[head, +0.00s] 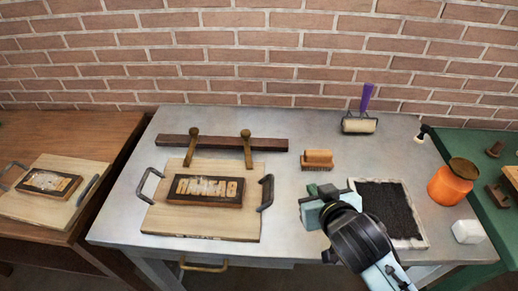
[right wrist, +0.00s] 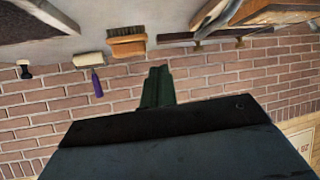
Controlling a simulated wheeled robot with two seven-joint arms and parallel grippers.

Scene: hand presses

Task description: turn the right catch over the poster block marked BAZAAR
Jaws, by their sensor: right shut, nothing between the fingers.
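The poster block (head: 205,190), with raised mirrored letters reading BAZAAR, lies on a pale board (head: 170,220) with a black handle at each side. Behind it is a dark wooden bar (head: 270,143) with two brass knobbed catches. The right catch (head: 247,150) and the left catch (head: 192,148) both point from the bar towards the block; their near ends appear to stop at or just short of its far edge. My right gripper (head: 318,190) is shut and empty, right of the board's right handle (head: 266,192) and apart from the catch. Its fingers also show in the right wrist view (right wrist: 158,87). My left gripper is not visible.
A wooden brush (head: 318,159) stands between the bar and a roller with a purple handle (head: 359,124). A dark ink tray (head: 420,236) lies beside my right arm, with an orange jar (head: 450,186) and a white lump (head: 468,232) further right. Another block (head: 48,184) lies on the left table.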

